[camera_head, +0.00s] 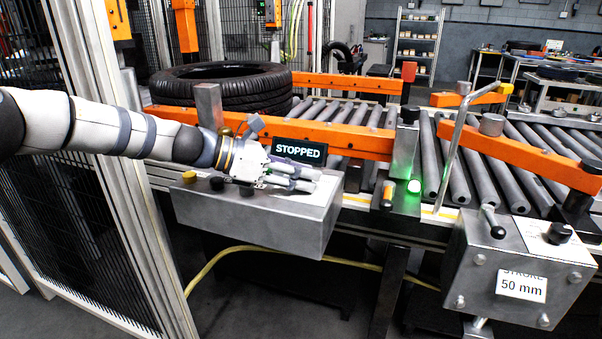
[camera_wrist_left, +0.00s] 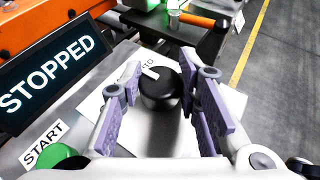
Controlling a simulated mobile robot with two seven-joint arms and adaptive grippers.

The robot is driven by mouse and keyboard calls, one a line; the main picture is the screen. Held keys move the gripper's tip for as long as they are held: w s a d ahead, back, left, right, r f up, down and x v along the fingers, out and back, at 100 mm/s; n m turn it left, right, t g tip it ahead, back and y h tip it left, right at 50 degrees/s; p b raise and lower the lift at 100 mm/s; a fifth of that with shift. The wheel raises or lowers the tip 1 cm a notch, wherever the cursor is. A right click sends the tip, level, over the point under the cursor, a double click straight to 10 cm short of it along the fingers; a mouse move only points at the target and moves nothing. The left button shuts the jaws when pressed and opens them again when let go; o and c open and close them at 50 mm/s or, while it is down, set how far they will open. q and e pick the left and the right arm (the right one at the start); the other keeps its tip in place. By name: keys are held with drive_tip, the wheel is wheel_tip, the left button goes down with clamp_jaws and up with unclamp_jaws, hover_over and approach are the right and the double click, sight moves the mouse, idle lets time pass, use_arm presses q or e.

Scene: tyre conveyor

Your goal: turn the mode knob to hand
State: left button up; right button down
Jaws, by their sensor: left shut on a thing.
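The mode knob (camera_wrist_left: 161,92) is black and round with a white pointer mark, on a label plate on the grey control box (camera_head: 295,222). In the left wrist view it sits between the purple pads of my left gripper (camera_wrist_left: 160,78), which is shut on it. The pointer is directed to the upper left in that view, beside partly covered lettering ending in "TO". The HAND mark cannot be made out. In the head view my left gripper (camera_head: 308,180) lies over the box's right part and hides the knob. My right gripper is not in view.
A display (camera_head: 299,151) reading STOPPED stands just behind the gripper. A green START button (camera_wrist_left: 57,155) is close to the left finger. An orange rail (camera_head: 335,138) and roller conveyor lie behind. A tyre (camera_head: 225,85) rests at the back left.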

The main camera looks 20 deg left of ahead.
use_arm(q)
drive_tip(key=o, duration=1.2)
drive_tip(key=v, duration=1.2)
